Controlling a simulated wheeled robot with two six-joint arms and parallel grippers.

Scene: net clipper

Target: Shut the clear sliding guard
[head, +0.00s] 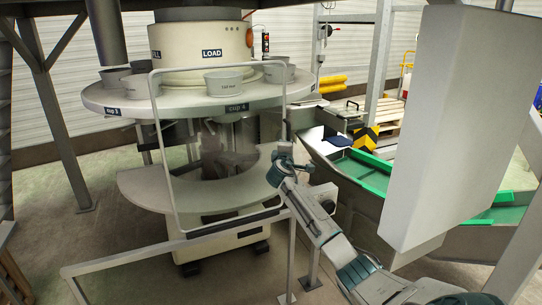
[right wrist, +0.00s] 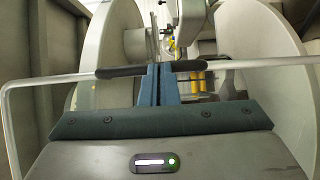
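The clear sliding guard (head: 154,118) is a see-through panel in a thin grey frame, standing upright in front of the round machine. My right gripper (head: 284,164) is at the right upright of this frame. In the right wrist view, the frame's bar (right wrist: 45,79) crosses the picture and carries a black grip (right wrist: 120,71). Whether the tips touch the grip is hard to tell. My left gripper is not in view.
The machine's round table (head: 110,97) carries several grey cups (head: 230,82). A low grey rail (head: 150,258) runs in front. A large pale box (head: 445,130) blocks the right side of the head view. A green-edged chute (head: 365,175) lies behind my right arm.

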